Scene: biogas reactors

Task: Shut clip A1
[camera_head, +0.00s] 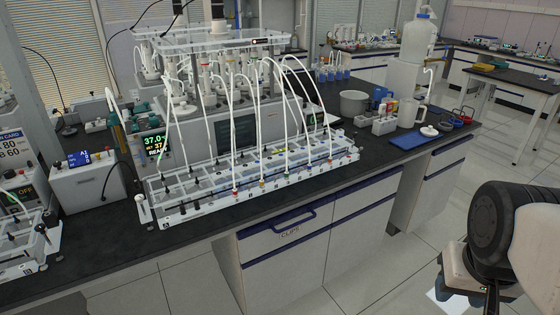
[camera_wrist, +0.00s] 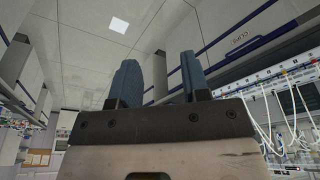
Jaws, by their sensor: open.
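A long clear rack (camera_head: 172,214) stands on the dark bench below the reactors, with white tubes (camera_head: 228,105) arching down into it. Small clips and coloured fittings, some red and yellow (camera_head: 262,184), sit along its front edge. The labels are too small to read, so I cannot tell which clip is A1 or whether it is shut. My gripper (camera_wrist: 160,78) is open and empty, its two blue fingers apart in the wrist view. In the head view my arm is at the lower right, away from the rack. The rack also shows at the right of the wrist view (camera_wrist: 262,86).
A drawer labelled CLIPS (camera_head: 290,232) is below the rack. A grey control unit with a green display (camera_head: 156,146) stands behind the rack's left part. A pot (camera_head: 353,103), a blue mat (camera_head: 412,140) and a mug (camera_head: 411,113) are to the right. The floor before the bench is clear.

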